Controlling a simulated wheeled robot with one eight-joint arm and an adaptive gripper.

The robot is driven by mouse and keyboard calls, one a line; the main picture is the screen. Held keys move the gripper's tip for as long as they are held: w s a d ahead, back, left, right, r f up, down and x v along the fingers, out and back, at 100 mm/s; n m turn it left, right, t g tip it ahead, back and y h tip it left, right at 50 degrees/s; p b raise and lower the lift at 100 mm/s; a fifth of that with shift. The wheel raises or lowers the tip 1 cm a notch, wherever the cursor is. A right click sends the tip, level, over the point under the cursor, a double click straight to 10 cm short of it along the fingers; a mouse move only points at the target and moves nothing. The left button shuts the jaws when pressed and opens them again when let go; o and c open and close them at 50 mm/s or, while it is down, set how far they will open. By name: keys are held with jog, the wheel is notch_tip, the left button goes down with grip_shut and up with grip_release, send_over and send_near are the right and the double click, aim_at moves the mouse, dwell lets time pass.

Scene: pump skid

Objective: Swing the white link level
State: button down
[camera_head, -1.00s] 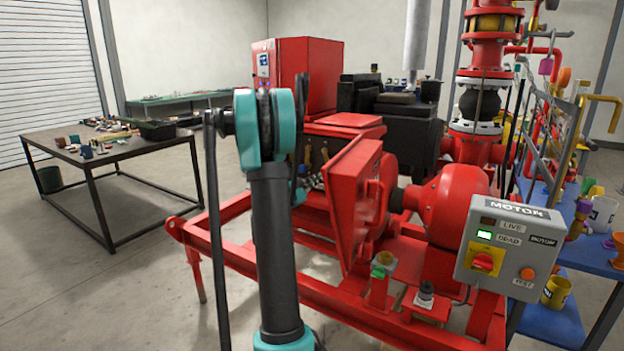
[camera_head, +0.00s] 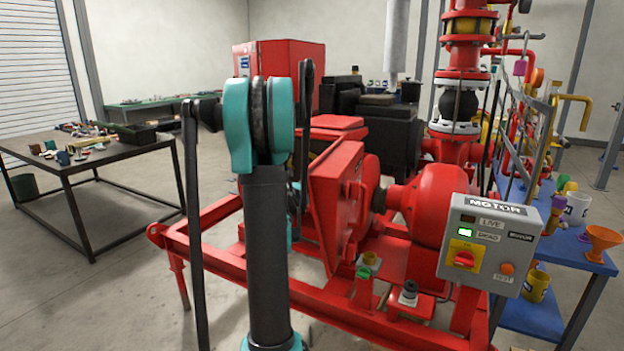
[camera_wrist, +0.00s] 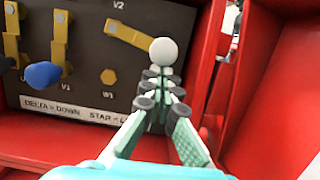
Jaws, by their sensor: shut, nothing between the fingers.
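In the wrist view, the white link is a brass bar (camera_wrist: 128,35) with a round white knob (camera_wrist: 163,51) at its right end. The bar runs from near the V2 mark and slopes down to the right. My gripper (camera_wrist: 160,76) is shut and empty, its fingertips just below the white knob. I cannot tell whether they touch it. The dark terminal panel (camera_wrist: 85,60) carries the words "DELTA = DOWN" and "STAR". In the head view, the red terminal box's open door (camera_head: 328,205) shows, but the link and gripper are hidden.
Two more brass links (camera_wrist: 60,35) hang upright on the panel's left; a blue knob (camera_wrist: 43,75) is there. Red box walls (camera_wrist: 205,50) close in on the right and below. The motor control box (camera_head: 488,245) stands at the right with its DEAD lamp green.

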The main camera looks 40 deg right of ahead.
jog(key=shift+s+d+r+n, duration=0.15)
jog(key=shift+s+r+n, duration=0.2)
jog(key=shift+r+n, duration=0.25)
jog(key=shift+r, duration=0.2)
